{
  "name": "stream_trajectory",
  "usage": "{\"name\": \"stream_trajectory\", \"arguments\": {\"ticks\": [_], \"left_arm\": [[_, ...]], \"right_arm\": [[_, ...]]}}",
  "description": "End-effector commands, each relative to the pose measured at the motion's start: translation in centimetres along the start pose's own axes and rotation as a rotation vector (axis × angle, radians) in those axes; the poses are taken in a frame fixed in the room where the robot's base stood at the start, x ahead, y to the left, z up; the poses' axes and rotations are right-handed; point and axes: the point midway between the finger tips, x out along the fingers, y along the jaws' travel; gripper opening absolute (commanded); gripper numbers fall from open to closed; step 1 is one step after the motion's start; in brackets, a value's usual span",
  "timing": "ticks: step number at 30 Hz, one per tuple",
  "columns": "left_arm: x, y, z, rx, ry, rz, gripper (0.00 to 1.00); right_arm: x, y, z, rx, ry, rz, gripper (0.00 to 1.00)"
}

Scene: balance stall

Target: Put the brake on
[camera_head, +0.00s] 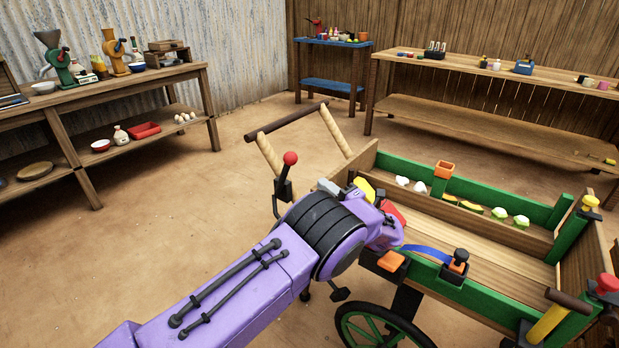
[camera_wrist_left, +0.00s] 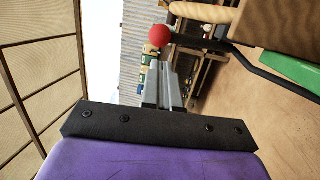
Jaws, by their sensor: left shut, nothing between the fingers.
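The brake lever (camera_head: 283,185) is a black bar with a red ball knob (camera_head: 290,158). It stands nearly upright at the handle end of the green and wooden cart (camera_head: 490,236). My purple left arm crosses in front of the cart and hides part of it. My left gripper (camera_head: 328,187) shows only as a small grey tip, to the right of the lever and a little below the knob. In the left wrist view, the grey fingers (camera_wrist_left: 163,88) are together and empty. The red knob (camera_wrist_left: 158,35) shows just past their tips; I cannot tell if they touch. My right gripper is out of view.
The cart's wooden push handle (camera_head: 293,118) rises behind the lever. Wooden benches (camera_head: 190,75) with goods stand along the walls. The floor left of the cart is clear.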

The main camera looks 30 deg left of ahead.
Motion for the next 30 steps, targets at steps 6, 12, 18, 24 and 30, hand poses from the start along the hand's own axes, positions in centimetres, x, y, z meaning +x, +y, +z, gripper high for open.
{"name": "stream_trajectory", "arguments": {"ticks": [6, 12, 18, 24, 30], "left_arm": [[3.7, 0.1, -0.1, 0.001, 0.003, 0.0, 0.0], [7.5, 0.1, -0.1, 0.002, 0.002, 0.0, 0.0], [9.5, 0.0, 0.0, 0.002, 0.0, 0.0, 0.0], [9.8, 0.0, -0.1, 0.002, 0.0, 0.0, 0.0], [9.8, 0.1, -0.1, 0.002, 0.0, -0.002, 0.0]], "right_arm": [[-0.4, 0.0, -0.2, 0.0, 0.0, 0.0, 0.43], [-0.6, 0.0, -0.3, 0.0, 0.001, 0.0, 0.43], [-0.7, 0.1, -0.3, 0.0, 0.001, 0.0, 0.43], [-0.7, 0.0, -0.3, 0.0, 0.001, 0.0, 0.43], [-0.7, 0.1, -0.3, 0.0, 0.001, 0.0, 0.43]]}}
